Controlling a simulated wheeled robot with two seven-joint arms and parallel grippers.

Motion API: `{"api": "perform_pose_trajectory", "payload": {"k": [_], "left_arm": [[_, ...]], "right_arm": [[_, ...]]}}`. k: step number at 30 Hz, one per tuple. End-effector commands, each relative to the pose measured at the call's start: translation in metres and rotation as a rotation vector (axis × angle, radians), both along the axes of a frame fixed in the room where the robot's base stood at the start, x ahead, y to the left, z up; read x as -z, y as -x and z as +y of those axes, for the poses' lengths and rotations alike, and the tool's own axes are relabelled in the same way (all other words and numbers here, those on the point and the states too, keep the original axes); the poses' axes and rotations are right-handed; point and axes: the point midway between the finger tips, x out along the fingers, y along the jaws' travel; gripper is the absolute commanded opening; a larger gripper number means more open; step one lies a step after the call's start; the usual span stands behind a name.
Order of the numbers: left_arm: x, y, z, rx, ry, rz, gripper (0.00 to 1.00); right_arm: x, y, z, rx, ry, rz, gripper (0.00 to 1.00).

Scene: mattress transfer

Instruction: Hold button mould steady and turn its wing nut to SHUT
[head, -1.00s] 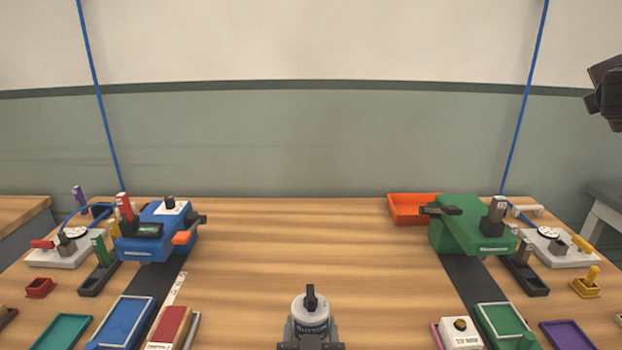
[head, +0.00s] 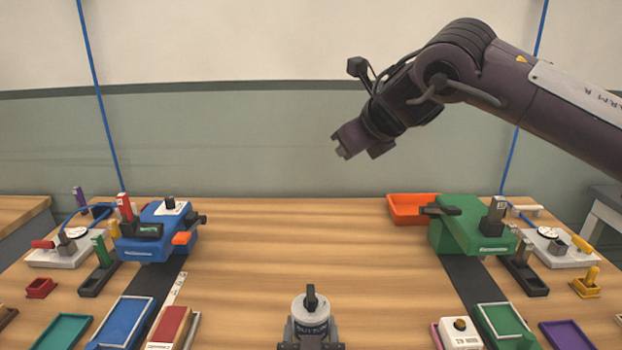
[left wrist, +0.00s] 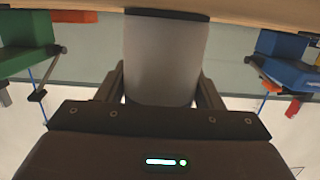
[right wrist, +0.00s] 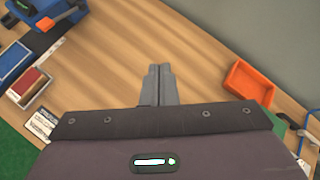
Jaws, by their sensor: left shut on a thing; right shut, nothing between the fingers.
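The button mould (head: 311,318) is a light grey cylinder with a label, upright near the front middle of the table in the head view. Its black wing nut (head: 310,297) stands up on top. My left gripper (head: 311,339) is shut around the mould's sides; in the left wrist view the mould's body (left wrist: 165,60) fills the space between the fingers. My right gripper (head: 340,146) is up in the air above the table, right of and well above the mould. Its fingers (right wrist: 158,82) are shut together and empty. The mould is not in the right wrist view.
A blue machine (head: 157,235) stands at the left and a green machine (head: 470,232) at the right. An orange tray (head: 413,221) is at the back right. A white box with a dark button (head: 460,331) stands at the front right. The table's middle is clear.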

Motion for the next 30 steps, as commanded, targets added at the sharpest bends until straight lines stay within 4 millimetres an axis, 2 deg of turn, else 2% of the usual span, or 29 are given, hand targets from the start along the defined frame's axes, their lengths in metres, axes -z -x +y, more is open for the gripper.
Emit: {"api": "perform_pose_trajectory", "payload": {"k": [1,3,6,9,12,18,25,30], "left_arm": [[-0.002,0.000,0.000,0.001,0.002,-0.005,0.16],[-0.002,0.000,0.000,0.001,0.002,-0.005,0.16],[-0.002,0.000,0.000,0.001,0.002,-0.005,0.16],[-0.002,0.000,0.000,0.001,0.002,-0.005,0.16],[-0.002,0.000,0.000,0.001,0.002,-0.005,0.16],[-0.002,0.000,0.000,0.001,0.002,-0.005,0.16],[-0.002,0.000,0.000,0.001,0.002,-0.005,0.16],[-0.002,0.000,0.000,0.001,0.002,-0.005,0.16]], "right_arm": [[0.010,0.013,0.022,-0.101,0.086,0.022,0.00],[0.028,0.032,0.046,-0.247,0.206,0.060,0.00],[0.054,0.063,0.073,-0.473,0.387,0.123,0.00],[0.080,0.098,0.090,-0.711,0.568,0.200,0.00],[0.099,0.128,0.094,-0.911,0.705,0.282,0.00],[0.115,0.164,0.090,-1.160,0.842,0.401,0.00],[0.125,0.176,0.087,-1.237,0.868,0.442,0.00],[0.144,0.176,0.087,-1.239,0.866,0.443,0.00]]}}
